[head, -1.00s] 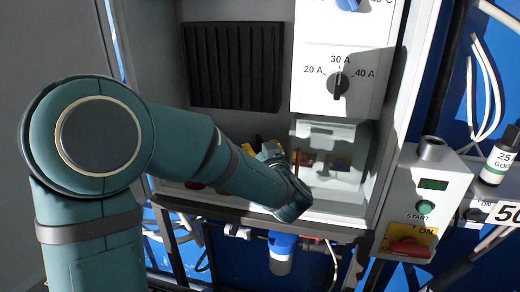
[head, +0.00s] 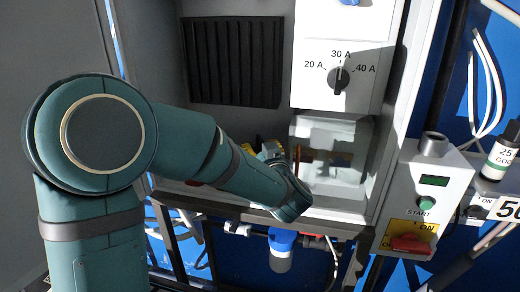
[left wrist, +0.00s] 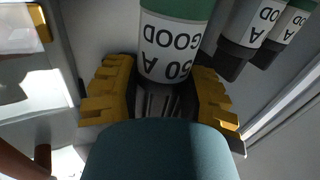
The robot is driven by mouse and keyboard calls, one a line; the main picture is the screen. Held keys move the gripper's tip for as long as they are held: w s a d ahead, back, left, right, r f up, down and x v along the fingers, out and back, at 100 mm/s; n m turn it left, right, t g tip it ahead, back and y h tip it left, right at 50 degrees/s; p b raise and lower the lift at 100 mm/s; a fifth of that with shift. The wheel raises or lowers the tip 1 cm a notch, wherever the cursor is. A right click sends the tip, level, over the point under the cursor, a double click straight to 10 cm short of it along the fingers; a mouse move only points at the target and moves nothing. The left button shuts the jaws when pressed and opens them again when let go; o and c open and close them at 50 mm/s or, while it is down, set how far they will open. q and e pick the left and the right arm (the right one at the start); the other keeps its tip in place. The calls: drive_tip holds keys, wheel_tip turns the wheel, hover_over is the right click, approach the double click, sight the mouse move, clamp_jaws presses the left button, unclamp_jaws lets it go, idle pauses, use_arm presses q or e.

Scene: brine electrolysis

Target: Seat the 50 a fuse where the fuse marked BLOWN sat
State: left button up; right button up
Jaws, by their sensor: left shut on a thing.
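My left gripper (left wrist: 160,98) has yellow fingers on either side of the lower end of a white fuse with a green band (left wrist: 172,42). Its label reads 50 A GOOD, upside down in the left wrist view, and the gripper is shut on it. In the head view my left arm reaches into the cabinet; its gripper is largely hidden behind the forearm, and the held fuse cannot be made out. A clear-fronted compartment (head: 345,135) with brownish parts inside is just right of the gripper. No fuse marked BLOWN can be made out. My right gripper is not in view.
Two more fuses marked GOOD, one nearer (left wrist: 250,24) and one farther (left wrist: 291,22), stand close to the right of the held fuse. A dial panel (head: 315,90) is above the compartment. A START box (head: 450,165) and a 25 A fuse (head: 503,155) are at the right.

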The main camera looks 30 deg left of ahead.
use_arm(q)
drive_tip(key=shift+f+b, duration=0.55)
drive_tip(key=shift+f, duration=0.5)
idle(1.7)
drive_tip(key=o, duration=1.3)
drive_tip(key=shift+r, duration=0.1)
wheel_tip(320, 180, up, 10)
drive_tip(key=shift+f, duration=0.1)
